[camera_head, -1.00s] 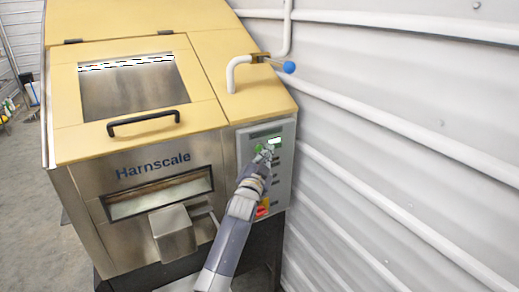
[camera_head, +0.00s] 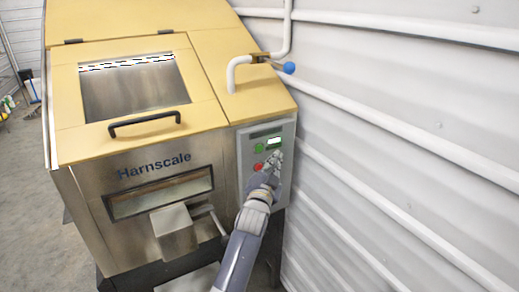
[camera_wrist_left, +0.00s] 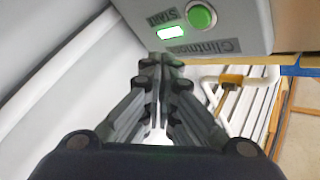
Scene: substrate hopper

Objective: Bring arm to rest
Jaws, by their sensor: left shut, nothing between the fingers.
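My left gripper (camera_head: 277,157) is shut and empty in front of the grey control panel (camera_head: 248,182) on the hopper's right front. In the head view it overlaps the panel just right of the red button (camera_head: 259,166) and below the lit display (camera_head: 274,141). The green button (camera_head: 258,148) shows clear of the fingers. In the left wrist view the closed fingers (camera_wrist_left: 161,62) point toward the panel's edge, with the green button (camera_wrist_left: 201,17) and the lit display (camera_wrist_left: 170,33) beyond them. My forearm hides the lower panel. My right gripper is not in view.
The steel hopper has a yellow top (camera_head: 215,60), a black lid handle (camera_head: 144,123) and a protruding chute (camera_head: 174,232). A white pipe with a blue-knobbed valve (camera_head: 289,67) rises beside it. The corrugated white wall (camera_head: 400,150) stands close on the right.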

